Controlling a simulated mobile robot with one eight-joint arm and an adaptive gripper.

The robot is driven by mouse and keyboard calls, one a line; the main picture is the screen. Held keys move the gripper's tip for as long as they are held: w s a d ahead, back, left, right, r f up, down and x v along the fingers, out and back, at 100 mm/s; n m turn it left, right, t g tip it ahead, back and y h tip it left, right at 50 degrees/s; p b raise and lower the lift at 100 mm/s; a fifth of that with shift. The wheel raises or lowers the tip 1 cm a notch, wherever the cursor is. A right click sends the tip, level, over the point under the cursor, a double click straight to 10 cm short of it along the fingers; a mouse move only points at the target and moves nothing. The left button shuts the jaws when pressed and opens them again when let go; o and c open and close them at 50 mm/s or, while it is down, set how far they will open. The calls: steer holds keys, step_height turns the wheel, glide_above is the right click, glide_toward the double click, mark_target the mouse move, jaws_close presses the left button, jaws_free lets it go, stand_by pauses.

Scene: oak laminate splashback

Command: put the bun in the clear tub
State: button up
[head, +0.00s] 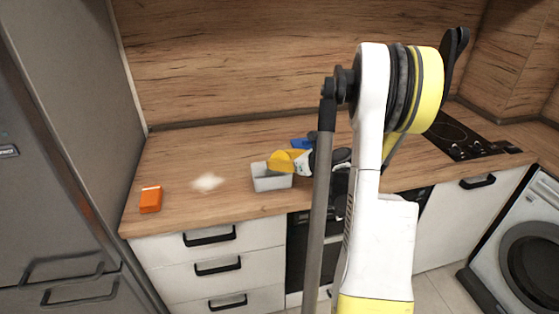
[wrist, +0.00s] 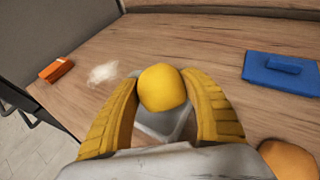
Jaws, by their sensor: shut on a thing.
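My gripper (wrist: 162,95) has its yellow fingers on both sides of a round, smooth yellow bun (wrist: 163,86) and is shut on it. The clear tub (wrist: 178,131) shows below and behind the bun in the wrist view, partly hidden by the bun and fingers. In the head view the tub (head: 271,183) is a pale, open box near the counter's front edge. There my gripper (head: 282,161) is over the tub's back right side, with the bun hard to tell from the yellow fingers.
An orange box (head: 150,199) lies at the counter's left end, and a pale blurred patch (head: 208,182) lies left of the tub. A blue object (wrist: 282,73) is at the right, with a round orange thing (wrist: 290,158) nearer. A hob (head: 455,135) is further right.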

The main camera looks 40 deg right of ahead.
steer(key=shift+f+b, duration=0.4)
steer(key=shift+f, duration=0.1)
steer(key=shift+f, duration=0.1)
steer(key=o, duration=1.2)
